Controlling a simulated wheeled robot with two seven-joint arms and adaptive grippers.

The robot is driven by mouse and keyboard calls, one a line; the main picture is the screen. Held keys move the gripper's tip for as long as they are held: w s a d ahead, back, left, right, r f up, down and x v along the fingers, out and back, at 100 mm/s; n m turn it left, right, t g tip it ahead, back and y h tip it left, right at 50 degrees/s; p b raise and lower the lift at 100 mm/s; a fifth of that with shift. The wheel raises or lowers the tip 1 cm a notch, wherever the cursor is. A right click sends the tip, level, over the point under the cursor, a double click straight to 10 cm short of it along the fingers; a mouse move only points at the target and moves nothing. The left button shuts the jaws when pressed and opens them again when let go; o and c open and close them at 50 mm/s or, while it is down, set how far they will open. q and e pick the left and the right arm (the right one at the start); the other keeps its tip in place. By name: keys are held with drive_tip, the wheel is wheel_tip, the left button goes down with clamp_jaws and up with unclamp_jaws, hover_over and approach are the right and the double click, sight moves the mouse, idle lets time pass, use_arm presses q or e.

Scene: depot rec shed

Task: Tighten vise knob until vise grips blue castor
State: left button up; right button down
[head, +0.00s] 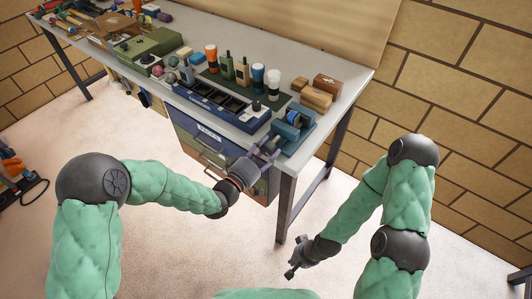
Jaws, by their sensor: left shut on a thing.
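The blue-grey vise (298,134) stands on the front right corner of the workbench. The blue castor (294,117) sits between its jaws. Whether the jaws touch it is too small to tell. My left gripper (266,149) is at the front of the vise, at the bench edge, shut on the vise knob. The knob is mostly hidden by the fingers. My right gripper (294,262) hangs low over the floor, in front of the bench leg and well away from the vise. Its fingers are too small to tell open from shut.
A blue tray with compartments (215,99) lies left of the vise. Wooden blocks (316,97), a brown box (327,84) and several torches and bottles stand behind. Drawers (206,142) are under the bench.

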use_arm(q)
drive_tip(key=shift+f+m+b, duration=0.2)
drive_tip(key=shift+m+b, duration=0.45)
drive_tip(key=shift+m, duration=0.55)
drive_tip(key=shift+s, duration=0.1)
drive_tip(key=o, duration=1.2)
drive_tip(key=shift+c, duration=0.2)
drive_tip(key=shift+r, duration=0.1)
drive_tip(key=v, duration=1.2)
